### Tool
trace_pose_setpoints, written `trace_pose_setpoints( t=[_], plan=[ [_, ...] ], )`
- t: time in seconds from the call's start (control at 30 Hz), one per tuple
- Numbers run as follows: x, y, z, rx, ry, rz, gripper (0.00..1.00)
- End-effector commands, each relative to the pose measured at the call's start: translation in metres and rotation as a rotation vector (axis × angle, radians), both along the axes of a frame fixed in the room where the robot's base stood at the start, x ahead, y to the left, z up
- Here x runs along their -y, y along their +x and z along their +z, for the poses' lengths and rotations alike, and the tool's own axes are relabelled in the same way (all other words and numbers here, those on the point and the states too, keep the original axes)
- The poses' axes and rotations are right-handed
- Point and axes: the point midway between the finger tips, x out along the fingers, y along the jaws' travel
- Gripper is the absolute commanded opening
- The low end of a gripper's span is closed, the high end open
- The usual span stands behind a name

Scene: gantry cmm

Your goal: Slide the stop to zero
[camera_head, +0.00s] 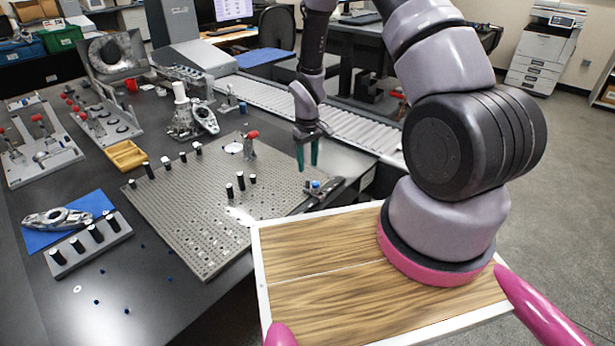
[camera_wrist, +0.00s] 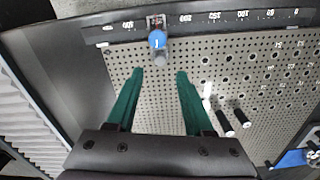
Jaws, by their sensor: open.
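The stop has a blue round knob (camera_wrist: 157,40) on a small grey block. It sits on a dark rail (camera_wrist: 225,18) with a white scale along the edge of the perforated plate. In the wrist view the scale reads upside down; 0 is at the far right, and the stop is left of the 200 mark. In the head view the stop (camera_head: 316,185) is at the plate's right corner. My gripper (camera_head: 307,165) is open and empty, its green fingers pointing down above and close to the stop. In the wrist view the fingertips (camera_wrist: 160,73) are apart, with the knob just beyond them.
The perforated plate (camera_head: 195,240) carries several black pins and a red-knobbed clamp (camera_head: 250,145). A roller conveyor (camera_head: 345,122) runs behind. A wooden board (camera_head: 325,290) is in front. Black pins (camera_wrist: 225,122) stand right of my fingers in the wrist view.

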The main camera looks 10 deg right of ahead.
Motion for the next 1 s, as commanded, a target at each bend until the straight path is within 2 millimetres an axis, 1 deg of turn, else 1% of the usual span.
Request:
trace_pose_setpoints(
  t=[0.03,0.1,0.2,0.3,0.5,0.73,0.77,0.8,0.87,0.9,1.0],
  plan=[
    [0.0,-0.001,-0.011,-0.003,0.0,0.001,0.52],
    [0.0,-0.001,-0.024,-0.003,0.0,0.002,0.52],
    [0.0,-0.001,-0.04,-0.003,0.0,0.001,0.52],
    [0.0,0.0,-0.051,-0.001,0.0,-0.001,0.52],
    [0.0,0.0,-0.061,0.001,0.0,-0.001,0.52],
    [0.0,0.0,-0.061,0.001,0.0,-0.001,0.52],
    [0.0,0.0,-0.061,0.001,0.0,-0.001,0.41],
    [0.0,0.0,-0.061,0.001,0.0,-0.001,0.25],
    [0.0,0.0,-0.061,0.001,0.0,-0.001,0.02],
    [0.0,0.0,-0.061,0.001,0.0,-0.001,0.0],
    [0.0,0.0,-0.061,0.001,0.0,-0.001,0.0]
  ],
)
